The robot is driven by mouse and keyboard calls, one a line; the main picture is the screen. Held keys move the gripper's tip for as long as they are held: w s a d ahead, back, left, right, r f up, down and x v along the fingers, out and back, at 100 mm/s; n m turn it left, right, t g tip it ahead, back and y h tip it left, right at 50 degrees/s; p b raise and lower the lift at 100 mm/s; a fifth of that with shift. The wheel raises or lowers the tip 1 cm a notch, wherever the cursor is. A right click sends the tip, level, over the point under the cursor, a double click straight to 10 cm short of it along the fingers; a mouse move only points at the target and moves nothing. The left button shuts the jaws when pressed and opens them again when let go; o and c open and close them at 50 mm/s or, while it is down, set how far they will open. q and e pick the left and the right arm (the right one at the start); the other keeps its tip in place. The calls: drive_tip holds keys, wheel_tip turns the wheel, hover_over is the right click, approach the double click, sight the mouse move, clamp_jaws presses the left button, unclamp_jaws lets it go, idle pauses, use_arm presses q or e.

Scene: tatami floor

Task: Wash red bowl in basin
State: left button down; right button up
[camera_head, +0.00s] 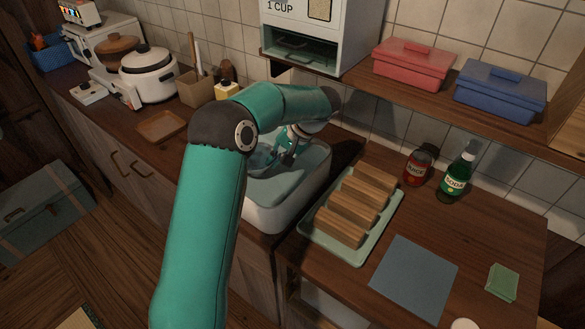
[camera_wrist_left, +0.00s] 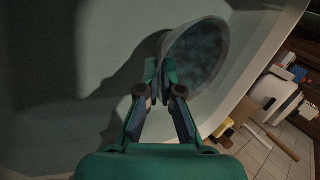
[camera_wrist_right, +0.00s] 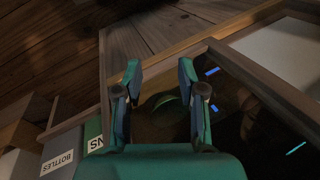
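The white basin (camera_head: 290,190) is set in the counter, partly hidden by my left arm. In the left wrist view, a round bowl (camera_wrist_left: 205,58) is in the basin (camera_wrist_left: 65,60). Its rim is pale grey and its inside is mottled dark teal; no red shows on it. My left gripper (camera_wrist_left: 162,78) has its fingertips close together on the near rim of the bowl, which seems pinched between them. In the head view the left gripper (camera_head: 288,155) is down in the basin. My right gripper (camera_wrist_right: 160,75) is open and empty, and is outside the head view.
A green tray (camera_head: 318,247) with wooden blocks stands right of the basin, with a sauce bottle (camera_head: 420,165) and soda bottle (camera_head: 458,172) behind. A cooker (camera_head: 148,75) stands left.

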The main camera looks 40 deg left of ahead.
use_arm(q)
drive_tip(key=shift+s, duration=0.15)
drive_tip(key=shift+d, duration=1.25)
drive_tip(key=shift+s+a, duration=0.15)
drive_tip(key=shift+a, duration=1.15)
drive_tip(key=shift+s+a, duration=0.1)
drive_tip(key=shift+a, duration=1.15)
drive_tip(key=shift+d, duration=0.1)
drive_tip(key=shift+w+d, duration=0.15)
drive_tip(key=shift+d, duration=1.1)
drive_tip(key=shift+w+d+b, duration=0.1)
drive_tip(key=shift+d+b, duration=0.2)
drive_tip(key=shift+d, duration=0.9)
